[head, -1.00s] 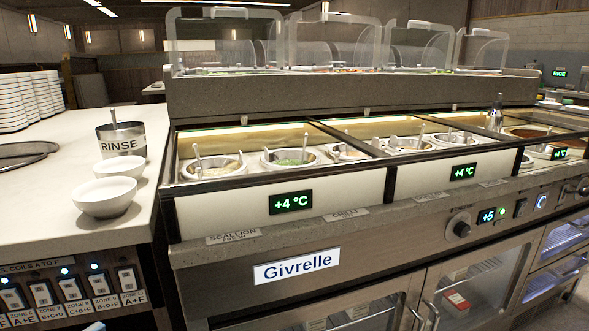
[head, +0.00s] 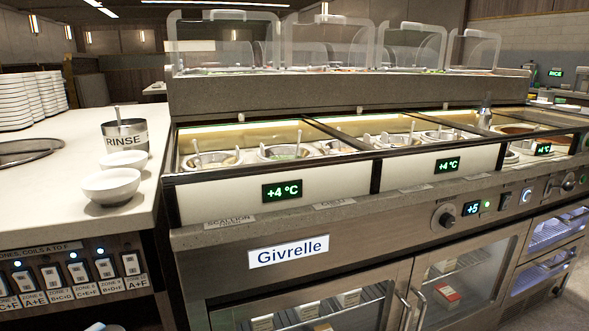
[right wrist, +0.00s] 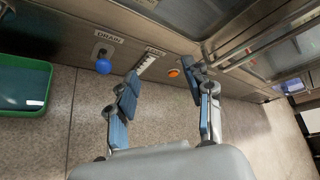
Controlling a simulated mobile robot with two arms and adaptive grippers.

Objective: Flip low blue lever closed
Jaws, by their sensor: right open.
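The low blue lever shows in the right wrist view as a round blue knob (right wrist: 103,66) under a DRAIN label, low on the counter's metal front. Its arm is mostly hidden behind the knob, so I cannot tell its angle well. My right gripper (right wrist: 163,72) is open and empty, with its blue-padded fingers spread. The knob is outside the fingers, to the left of the left finger, and looks apart from it.
An orange button (right wrist: 174,72) shows between the fingertips, near a second small label. A green bin (right wrist: 24,86) is at the left of the wrist view, by the tiled floor (right wrist: 80,130). The steel counter front (head: 300,256) with glass doors fills the head view.

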